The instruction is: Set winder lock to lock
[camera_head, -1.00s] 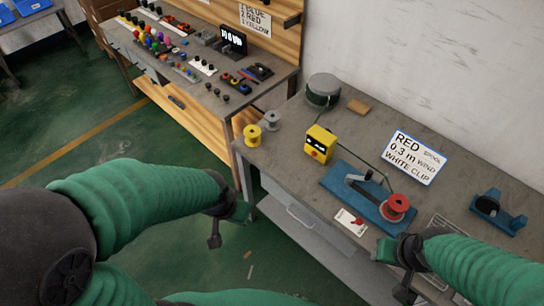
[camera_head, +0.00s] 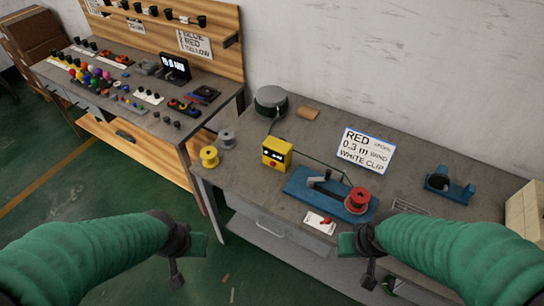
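The winder is a blue base (camera_head: 304,192) on the right table, with a red spool (camera_head: 358,200) at its right end and a dark arm along it. A white plate with a small red lever (camera_head: 323,222) lies at the table's front edge, just in front of the base; its lettering is too small to read. My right gripper (camera_head: 350,245) is below and right of this plate, apart from it. My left gripper (camera_head: 197,246) is over the floor, left of the table. Whether either gripper's fingers are open is unclear; I see nothing held.
A yellow box (camera_head: 276,154) stands left of the winder. A yellow spool (camera_head: 209,157), a grey spool (camera_head: 227,138) and a round dark container (camera_head: 270,101) are further left. A sign (camera_head: 366,151) reads RED, 0.3 m, WHITE CLIP. A blue holder (camera_head: 449,185) sits at the right.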

